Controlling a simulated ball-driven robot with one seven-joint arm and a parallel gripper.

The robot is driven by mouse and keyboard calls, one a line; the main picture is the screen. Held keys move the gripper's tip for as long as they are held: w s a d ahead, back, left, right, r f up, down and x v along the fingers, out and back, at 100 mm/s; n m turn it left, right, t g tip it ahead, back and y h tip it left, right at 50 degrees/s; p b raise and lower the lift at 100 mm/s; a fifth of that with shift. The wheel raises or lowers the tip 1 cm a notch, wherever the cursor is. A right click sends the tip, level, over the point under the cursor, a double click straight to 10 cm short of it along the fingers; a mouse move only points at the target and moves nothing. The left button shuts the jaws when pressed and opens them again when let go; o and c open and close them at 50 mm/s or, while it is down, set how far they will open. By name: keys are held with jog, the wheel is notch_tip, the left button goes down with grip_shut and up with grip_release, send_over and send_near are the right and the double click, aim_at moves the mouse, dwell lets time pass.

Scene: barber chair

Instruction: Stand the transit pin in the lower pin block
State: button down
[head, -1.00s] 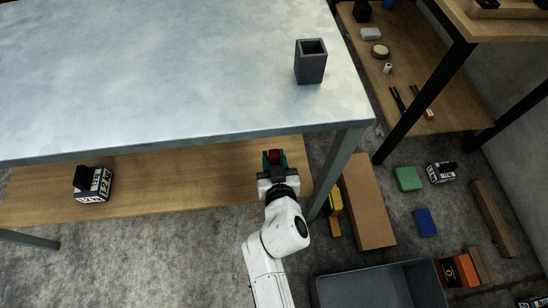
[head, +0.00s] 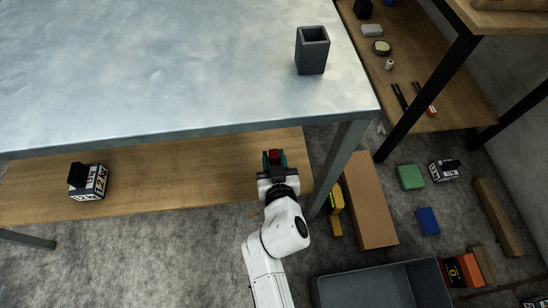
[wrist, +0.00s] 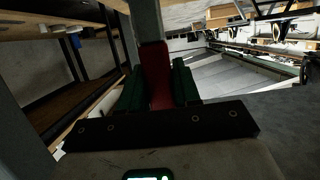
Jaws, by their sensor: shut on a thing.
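A red piece, likely the transit pin, is held between the green fingers of my gripper (head: 274,160). The red piece (wrist: 157,78) stands up between the fingers (wrist: 158,88) in the wrist view, and its far end is hard to make out. In the head view the gripper is low, in front of the table edge and over the lower wooden shelf. A dark grey square block (head: 312,52) with an open top stands upright on the table near its right corner, up and right of my gripper. It may be the lower pin block; I cannot tell for sure.
The pale metal tabletop (head: 180,70) is otherwise bare. A table leg (head: 342,165) stands just right of my gripper. A black-and-white labelled block (head: 88,182) sits on the lower shelf (head: 190,175). A cardboard box (head: 368,205) and a grey bin (head: 385,285) are on the floor.

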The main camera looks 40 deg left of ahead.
jog(key=shift+f+b, duration=1)
jog(key=shift+b, duration=0.05)
jog(key=c, duration=0.7)
grip_release()
jog(key=shift+s+d, duration=0.1)
jog(key=p+v, duration=0.4)
jog(key=v, duration=0.6)
jog(key=shift+s+d+r, duration=0.15)
jog(key=shift+s, duration=0.05)
